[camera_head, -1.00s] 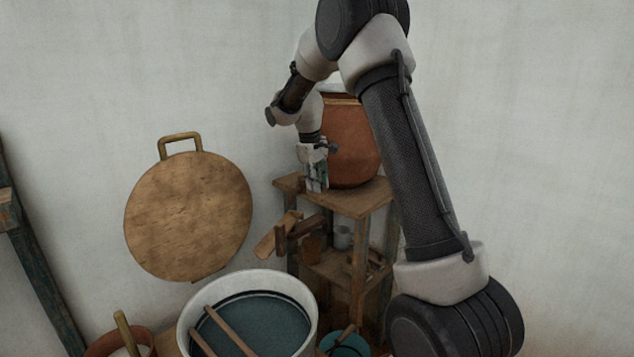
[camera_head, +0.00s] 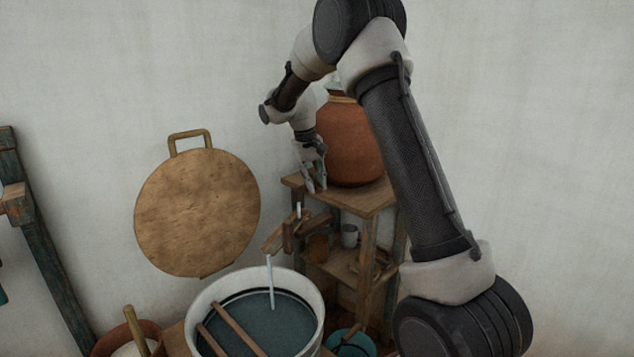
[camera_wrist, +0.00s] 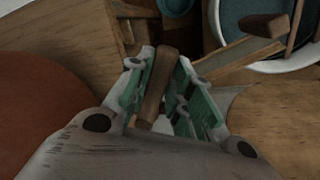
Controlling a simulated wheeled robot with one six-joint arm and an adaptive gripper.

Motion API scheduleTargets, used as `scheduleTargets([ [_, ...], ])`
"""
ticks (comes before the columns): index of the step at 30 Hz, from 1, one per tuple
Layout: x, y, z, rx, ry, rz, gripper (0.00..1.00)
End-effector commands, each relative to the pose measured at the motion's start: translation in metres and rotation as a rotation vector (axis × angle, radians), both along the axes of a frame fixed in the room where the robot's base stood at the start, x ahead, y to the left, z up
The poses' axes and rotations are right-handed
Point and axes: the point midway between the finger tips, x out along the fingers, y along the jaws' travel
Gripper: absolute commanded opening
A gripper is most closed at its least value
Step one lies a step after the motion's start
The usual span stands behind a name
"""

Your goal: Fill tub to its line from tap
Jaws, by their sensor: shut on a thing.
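The white tub (camera_head: 315,300) stands at the bottom of the head view, with two wooden sticks across it. Blue water (camera_head: 283,312) lies inside, a little below a dark line around the inner wall. A thin pale stream (camera_head: 270,275) falls into it from the wooden spout (camera_head: 271,240) of the tap. My gripper (camera_head: 316,188) is above the tap, beside the clay pot. In the wrist view its green-padded fingers (camera_wrist: 160,95) are shut on a brown wooden handle (camera_wrist: 162,70), seemingly the tap's. The tub's rim also shows there (camera_wrist: 285,64).
A large clay pot (camera_head: 348,140) stands on a wooden stand (camera_head: 360,200) close to my gripper. A round wooden board (camera_head: 197,212) is against the wall. A teal bowl (camera_head: 352,344) and a brown pot (camera_head: 118,342) flank the tub.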

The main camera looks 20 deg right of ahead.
Motion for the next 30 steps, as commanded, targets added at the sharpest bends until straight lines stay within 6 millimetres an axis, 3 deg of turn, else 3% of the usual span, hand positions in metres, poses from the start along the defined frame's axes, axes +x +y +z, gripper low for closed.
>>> scheduleTargets([
  [1,0.000,0.000,0.001,0.000,-0.002,0.000,0.00],
  [2,0.000,0.000,0.001,0.000,-0.002,0.000,0.23],
  [3,0.000,0.000,0.001,0.000,-0.002,0.001,0.31],
  [6,0.000,0.000,0.000,0.000,-0.002,0.001,0.43],
  [17,0.001,0.001,0.006,0.000,-0.003,0.003,0.43],
  [20,0.001,0.004,0.020,0.001,-0.004,0.003,0.43],
  [30,0.002,0.018,0.092,0.001,-0.004,0.003,0.43],
])
